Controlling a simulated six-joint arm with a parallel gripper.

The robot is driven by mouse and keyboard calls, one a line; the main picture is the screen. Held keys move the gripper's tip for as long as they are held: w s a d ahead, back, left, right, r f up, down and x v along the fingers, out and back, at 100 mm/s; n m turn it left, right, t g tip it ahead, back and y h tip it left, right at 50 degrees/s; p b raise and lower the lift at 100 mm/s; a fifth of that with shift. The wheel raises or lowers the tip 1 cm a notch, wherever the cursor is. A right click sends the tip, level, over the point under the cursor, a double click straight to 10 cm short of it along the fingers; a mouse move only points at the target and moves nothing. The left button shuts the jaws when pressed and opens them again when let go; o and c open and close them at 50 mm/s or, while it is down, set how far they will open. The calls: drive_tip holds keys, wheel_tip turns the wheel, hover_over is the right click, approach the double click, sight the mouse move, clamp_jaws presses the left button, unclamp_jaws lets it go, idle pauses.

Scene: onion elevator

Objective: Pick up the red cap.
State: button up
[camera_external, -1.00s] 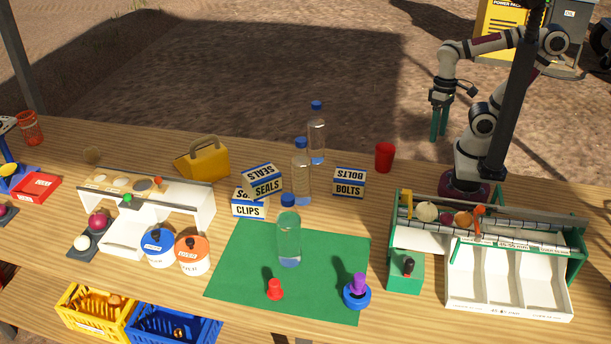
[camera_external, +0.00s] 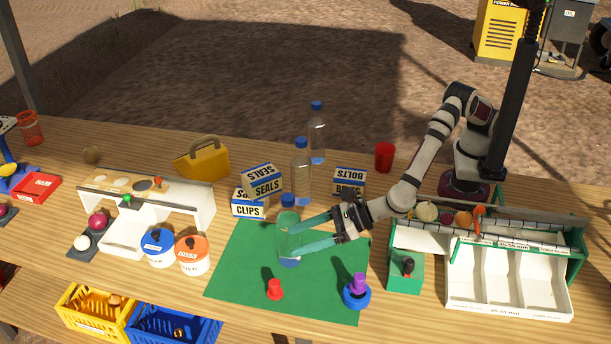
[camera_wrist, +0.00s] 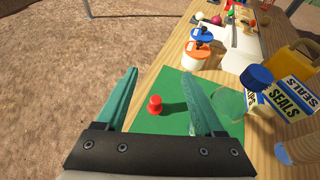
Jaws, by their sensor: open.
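The red cap (camera_external: 275,289) stands on the green mat (camera_external: 235,270), near its front edge. It also shows in the wrist view (camera_wrist: 155,104), between my two fingers and beyond them, with a shadow to its right. My gripper (camera_external: 290,236) is open over the mat, its teal fingers spread apart and pointing left. In the external view the fingers overlap the clear bottle with a blue cap (camera_external: 288,203); I cannot tell whether they touch it. The red cap is apart from the fingers, which are empty. My gripper's fingers also show in the wrist view (camera_wrist: 165,95).
A blue and purple piece (camera_external: 357,291) stands at the mat's right front. Two more bottles (camera_external: 302,175) and labelled boxes (camera_external: 262,182) stand behind. Blue and orange lidded tubs (camera_external: 192,255) are left of the mat. A green block (camera_external: 405,274) and white bin rack (camera_external: 510,285) are right.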

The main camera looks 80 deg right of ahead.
approach(275, 290)
drive_tip(key=w, duration=0.2)
drive_tip(key=shift+w+d+f, duration=0.25)
drive_tip(key=shift+w, duration=0.1)
drive_tip(key=x, duration=0.5)
clamp_jaws()
